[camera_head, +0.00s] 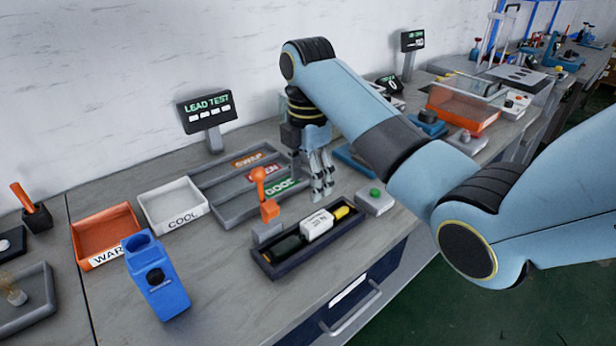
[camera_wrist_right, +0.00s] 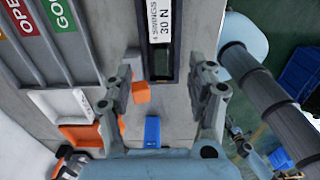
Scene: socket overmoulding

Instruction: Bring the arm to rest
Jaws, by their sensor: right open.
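My right arm (camera_head: 352,108) reaches in from the right of the head view and bends down over the bench. Its gripper (camera_head: 320,183) points downward above the bench, between the sorting tray and the dark fixture. In the right wrist view the two fingers of the gripper (camera_wrist_right: 160,88) stand wide apart with nothing held between them. The dark fixture (camera_head: 268,268) lies just in front of the gripper and holds a white labelled block (camera_head: 317,225) with a yellow tip. My left gripper is not in view.
An orange lever (camera_head: 268,208) stands close left of the gripper. The sorting tray (camera_head: 228,211) with labelled lanes lies behind. A white bin (camera_head: 172,205), an orange bin (camera_head: 104,232) and a blue device (camera_head: 155,280) are left. A green-button box (camera_head: 374,202) is right. The bench front is bare.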

